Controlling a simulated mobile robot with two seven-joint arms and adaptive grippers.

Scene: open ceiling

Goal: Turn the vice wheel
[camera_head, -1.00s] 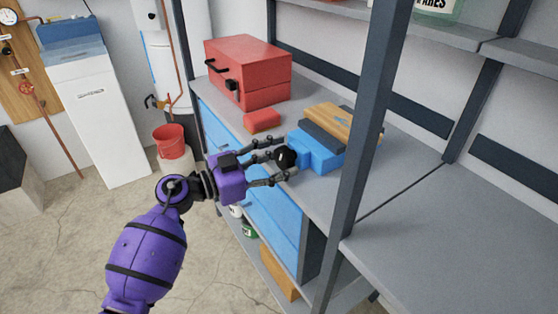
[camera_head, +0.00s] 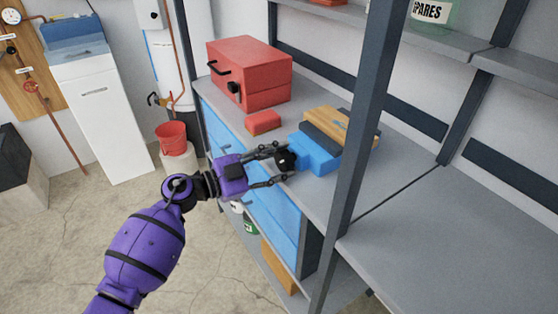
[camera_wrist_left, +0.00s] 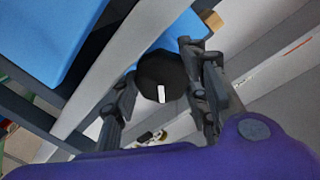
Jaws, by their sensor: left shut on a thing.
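The vice wheel (camera_head: 286,159) is a round black knob with a white mark, on the near-left end of the blue vice (camera_head: 316,152). In the left wrist view the wheel (camera_wrist_left: 162,74) sits between my fingers, its white mark pointing down. My left gripper (camera_head: 283,163) reaches in from the left. Its fingers are closed around the wheel, one on either side; in the wrist view the gripper (camera_wrist_left: 160,92) shows both fingers flanking it. The wheel's far side is hidden. My right gripper is not in view.
The vice stands on a grey workbench (camera_head: 420,210) beside a wooden block (camera_head: 328,121). A red toolbox (camera_head: 250,75) and a small red block (camera_head: 263,122) lie behind. A dark shelf post (camera_head: 358,110) rises just right of the vice.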

